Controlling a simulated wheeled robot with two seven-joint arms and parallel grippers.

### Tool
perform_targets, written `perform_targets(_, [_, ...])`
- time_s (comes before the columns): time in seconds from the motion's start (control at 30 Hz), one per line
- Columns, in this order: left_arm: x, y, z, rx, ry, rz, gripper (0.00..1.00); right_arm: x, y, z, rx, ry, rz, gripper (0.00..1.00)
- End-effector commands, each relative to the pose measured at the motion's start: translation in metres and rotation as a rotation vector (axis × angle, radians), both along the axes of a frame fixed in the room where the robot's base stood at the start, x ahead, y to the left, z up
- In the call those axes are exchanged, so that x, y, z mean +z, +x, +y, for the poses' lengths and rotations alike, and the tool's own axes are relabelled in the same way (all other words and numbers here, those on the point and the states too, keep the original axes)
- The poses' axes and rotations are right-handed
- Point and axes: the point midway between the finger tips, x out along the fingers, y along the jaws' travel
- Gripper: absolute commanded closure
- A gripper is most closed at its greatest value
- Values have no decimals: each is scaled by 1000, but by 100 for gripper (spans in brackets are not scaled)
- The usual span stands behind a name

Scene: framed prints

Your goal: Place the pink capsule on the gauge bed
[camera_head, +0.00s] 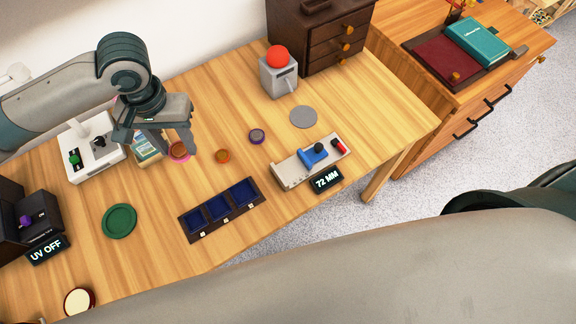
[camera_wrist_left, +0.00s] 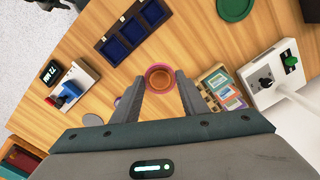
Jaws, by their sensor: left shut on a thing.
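The pink capsule (camera_head: 180,151) is a small round piece with a pink rim and a brownish-orange top. My left gripper (camera_head: 181,147) is shut on it, at or just above the table. In the left wrist view the capsule (camera_wrist_left: 158,77) sits between the fingertips of the left gripper (camera_wrist_left: 159,84). The gauge bed (camera_head: 293,172) is a light grey channel to the right, with a blue slider, a black knob and a red part; its display reads 72 MM. The gauge (camera_wrist_left: 72,92) also shows at the left of the wrist view. My right gripper is not in view.
An orange capsule (camera_head: 222,156) and a purple capsule (camera_head: 256,136) lie between my left gripper and the gauge. A dark tray (camera_head: 182,226) with blue compartments lies in front. A grey box with a red button (camera_head: 279,78) and a grey disc (camera_head: 303,117) stand behind the gauge.

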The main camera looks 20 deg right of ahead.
Motion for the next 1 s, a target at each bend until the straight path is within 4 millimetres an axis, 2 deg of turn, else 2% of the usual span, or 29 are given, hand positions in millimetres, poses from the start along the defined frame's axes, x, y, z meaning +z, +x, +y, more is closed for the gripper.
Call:
perform_targets(0.03, [10,1,17,44,2,-6,82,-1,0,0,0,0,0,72])
perform_targets(0.1, [24,-1,35,104,2,-5,82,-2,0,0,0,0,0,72])
perform_targets(0.2, [40,-6,57,179,-2,-5,82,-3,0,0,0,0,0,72])
perform_targets(0.33, [54,-12,74,245,-5,-2,82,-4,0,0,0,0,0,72])
perform_targets(0.5, [60,-15,81,276,-7,0,82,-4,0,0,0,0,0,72])
perform_targets(1.0, [60,-15,81,274,-8,0,82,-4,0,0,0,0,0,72])
